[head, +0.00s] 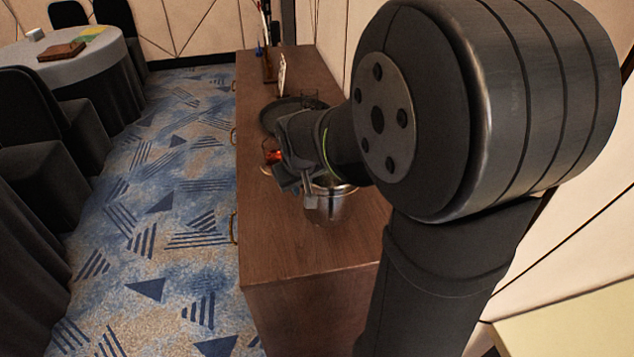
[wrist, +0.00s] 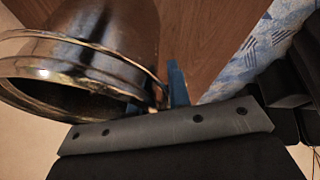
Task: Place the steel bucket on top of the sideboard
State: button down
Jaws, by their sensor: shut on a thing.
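The steel bucket (head: 335,207) is over the near part of the brown wooden sideboard (head: 270,232) in the head view, partly hidden by my gripper. In the wrist view the shiny bucket (wrist: 75,62) fills the upper left, its open mouth toward the camera, with the wooden top (wrist: 200,40) beyond it. My gripper (head: 311,197) is shut on the bucket's rim; blue finger parts (wrist: 178,85) show against the rim in the wrist view. I cannot tell whether the bucket's base touches the top.
A dark round tray (head: 283,108) and a glass of reddish drink (head: 270,153) are on the sideboard beyond the bucket. A small upright card (head: 282,73) stands farther back. The sideboard's near left top is bare. A round table (head: 75,62) and dark chairs are at left across carpet.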

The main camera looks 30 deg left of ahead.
jog(key=shift+a+f, duration=0.1)
jog(key=shift+f, duration=1.95)
jog(key=c, duration=1.3)
grip_release()
jog(key=shift+f, duration=0.15)
jog(key=shift+c, duration=0.2)
jog(key=v, duration=1.2)
jog(key=shift+a, duration=0.1)
